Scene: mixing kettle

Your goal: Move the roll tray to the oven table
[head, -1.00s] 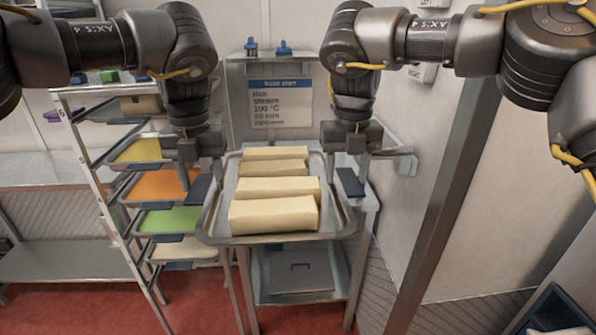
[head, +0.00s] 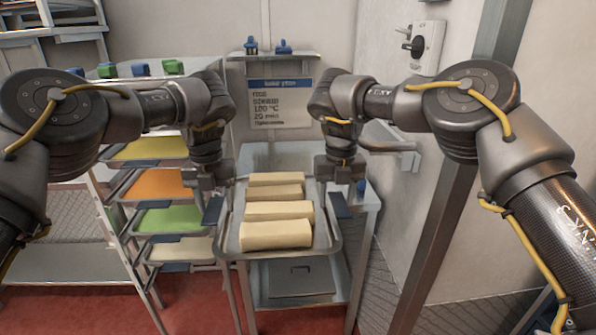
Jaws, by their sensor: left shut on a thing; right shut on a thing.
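The roll tray (head: 232,237) is a grey metal tray carrying several pale, long rolls (head: 277,235) in a row. My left gripper (head: 212,205) is shut on the tray's left side. My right gripper (head: 337,200) is shut on its right side, by a dark handle. The tray looks level, over or at a small metal table (head: 357,224) against the back wall. I cannot tell whether the tray touches the table top. A sign (head: 280,98) with a blue header and a temperature hangs behind it.
A rack at the left holds yellow (head: 150,149), orange (head: 152,184), green (head: 168,219) and pale trays. A metal post (head: 440,215) stands at the right, with a wall switch (head: 428,47) near it. A lower shelf (head: 297,299) is under the table.

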